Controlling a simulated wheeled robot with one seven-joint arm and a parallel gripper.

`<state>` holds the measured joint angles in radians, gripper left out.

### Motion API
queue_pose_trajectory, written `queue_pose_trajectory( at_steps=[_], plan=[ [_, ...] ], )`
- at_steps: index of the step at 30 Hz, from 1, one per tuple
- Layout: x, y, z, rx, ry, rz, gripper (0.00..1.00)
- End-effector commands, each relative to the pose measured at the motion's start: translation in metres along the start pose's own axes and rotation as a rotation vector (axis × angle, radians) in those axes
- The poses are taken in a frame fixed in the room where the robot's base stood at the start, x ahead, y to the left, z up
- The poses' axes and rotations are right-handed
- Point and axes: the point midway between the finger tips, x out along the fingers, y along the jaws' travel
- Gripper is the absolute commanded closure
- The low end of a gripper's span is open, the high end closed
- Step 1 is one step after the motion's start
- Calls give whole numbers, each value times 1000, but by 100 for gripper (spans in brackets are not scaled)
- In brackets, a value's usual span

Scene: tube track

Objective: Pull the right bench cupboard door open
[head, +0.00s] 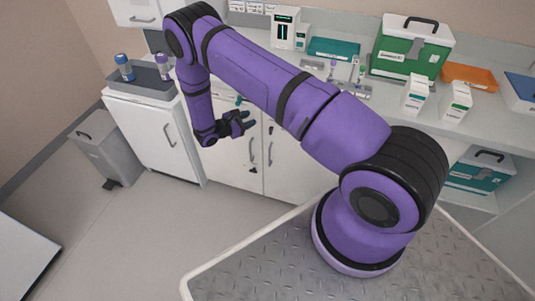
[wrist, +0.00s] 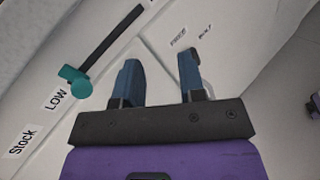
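The right bench cupboard door (head: 292,178) is white and looks shut under the bench, partly covered by my arm. Its upright bar handle (head: 270,152) is near its left edge, beside the left door's handle (head: 251,152). My gripper (head: 249,121) is in front of the cupboard, up and to the left of the right handle, apart from it as far as I can tell. In the wrist view its two blue fingers (wrist: 160,76) are spread with nothing between them.
A teal knob on a dark bar (wrist: 75,80) lies left of the fingers, near "Stock" and "LOW" labels. A white cabinet (head: 150,135) and grey bin (head: 105,147) stand at left. The bench top (head: 385,98) carries boxes. The floor (head: 150,230) before the doors is clear.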

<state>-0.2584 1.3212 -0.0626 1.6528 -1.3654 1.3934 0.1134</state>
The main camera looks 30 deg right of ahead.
Motion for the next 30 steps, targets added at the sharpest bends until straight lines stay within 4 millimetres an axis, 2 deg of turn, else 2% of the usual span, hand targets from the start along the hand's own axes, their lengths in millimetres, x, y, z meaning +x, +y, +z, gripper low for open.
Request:
queue_pose_trajectory(
  at_steps=[1, 6, 12, 15, 18, 22, 26, 30],
  plan=[
    [2, -11, -21, -33, -12, 32, 63],
    [10, -42, -77, -123, -45, 144, 63],
    [20, -88, -139, -224, -73, 277, 63],
    [24, -109, -162, -265, -82, 335, 63],
    [27, -125, -179, -294, -86, 377, 63],
    [28, -137, -190, -314, -89, 408, 63],
    [34, -137, -193, -317, -90, 414, 63],
    [49, -131, -192, -316, -90, 412, 63]
  ],
)
